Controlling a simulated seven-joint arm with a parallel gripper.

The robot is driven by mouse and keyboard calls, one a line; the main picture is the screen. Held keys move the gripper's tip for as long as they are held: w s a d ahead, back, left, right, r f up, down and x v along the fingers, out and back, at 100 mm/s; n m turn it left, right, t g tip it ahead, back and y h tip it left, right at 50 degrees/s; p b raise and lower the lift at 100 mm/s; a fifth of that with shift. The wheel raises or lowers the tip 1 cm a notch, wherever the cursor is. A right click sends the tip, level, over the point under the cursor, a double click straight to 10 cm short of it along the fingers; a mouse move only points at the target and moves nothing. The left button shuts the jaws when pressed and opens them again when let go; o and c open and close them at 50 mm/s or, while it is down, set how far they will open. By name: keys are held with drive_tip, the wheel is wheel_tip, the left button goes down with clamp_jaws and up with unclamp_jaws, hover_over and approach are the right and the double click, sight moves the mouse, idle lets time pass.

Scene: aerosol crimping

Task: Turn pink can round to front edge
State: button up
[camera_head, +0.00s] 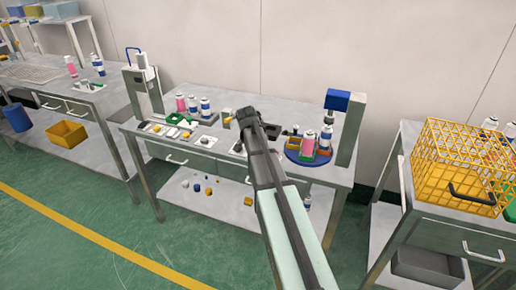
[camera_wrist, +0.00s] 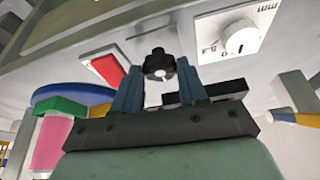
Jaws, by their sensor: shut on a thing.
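A pink can (camera_head: 308,146) stands upright on the blue round turntable (camera_head: 291,157) at the right of the middle bench. It also shows at the left of the wrist view (camera_wrist: 50,143), near the blue disc's edge (camera_wrist: 75,95). My gripper (camera_wrist: 158,75) has its two blue fingers on either side of a small black knob (camera_wrist: 157,63) and is shut on it. The gripper is apart from the pink can. In the head view my arm hides the fingers and the knob. Which way the can faces cannot be told.
A blue-headed press (camera_head: 337,100) stands behind the turntable. A white-and-blue can (camera_head: 325,138) stands beside the pink one. A yellow wire basket (camera_head: 455,165) is on the right bench.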

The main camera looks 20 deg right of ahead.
drive_tip(key=shift+m, duration=0.4)
drive_tip(key=o, duration=1.1)
drive_tip(key=shift+c, duration=0.2)
drive_tip(key=v, duration=1.3)
drive_tip(key=shift+a+r, duration=0.2)
drive_tip(key=shift+r, duration=0.2)
drive_tip(key=shift+w, duration=0.1)
